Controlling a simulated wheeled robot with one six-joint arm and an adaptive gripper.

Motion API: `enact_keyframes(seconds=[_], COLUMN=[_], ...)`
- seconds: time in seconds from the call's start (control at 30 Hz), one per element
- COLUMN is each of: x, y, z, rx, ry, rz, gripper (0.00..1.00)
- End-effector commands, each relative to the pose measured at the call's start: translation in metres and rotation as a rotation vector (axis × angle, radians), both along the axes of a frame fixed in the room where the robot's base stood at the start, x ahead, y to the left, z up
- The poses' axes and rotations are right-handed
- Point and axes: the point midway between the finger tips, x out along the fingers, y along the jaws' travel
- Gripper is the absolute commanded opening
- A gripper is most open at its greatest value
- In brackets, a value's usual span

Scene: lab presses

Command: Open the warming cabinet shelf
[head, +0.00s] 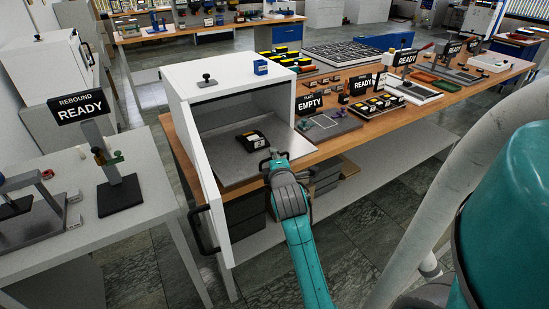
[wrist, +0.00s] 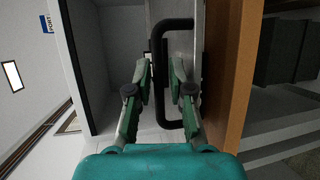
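The white warming cabinet (head: 228,73) stands on the wooden bench with its door (head: 213,190) swung open to the left. Its grey metal shelf (head: 226,172) lies low in the opening, and its front part shows beyond the cabinet's side wall. A black block with a pale label (head: 252,140) sits on the shelf. My gripper (head: 271,158) is at the shelf's front edge. In the wrist view, the black shelf handle (wrist: 160,105) passes between my two fingers (wrist: 164,75). The fingers stand apart, with a gap visible beside the bar. The head view hides the handle behind my gripper.
The open door with its black handle (head: 204,232) stands left of my arm. The left table holds a REBOUND READY sign (head: 77,108). Right of the cabinet, the bench (head: 335,148) carries a plate, several signs and trays. Dark drawers (head: 325,178) sit below the bench.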

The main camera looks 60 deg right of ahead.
Motion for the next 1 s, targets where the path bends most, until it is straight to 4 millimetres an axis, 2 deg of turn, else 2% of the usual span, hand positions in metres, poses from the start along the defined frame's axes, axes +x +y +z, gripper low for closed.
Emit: enact_keyframes(seconds=[0.17, 0.6, 0.8, 1.0], x=[-0.010, -0.056, -0.066, -0.068], y=[0.015, 0.080, 0.093, 0.096], z=[0.003, 0.018, 0.021, 0.022], rx=[0.000, 0.001, 0.000, 0.001], ry=[0.000, 0.001, 0.001, 0.000], rz=[0.001, 0.002, 0.001, 0.001], gripper=[0.21, 0.21, 0.21, 0.21])
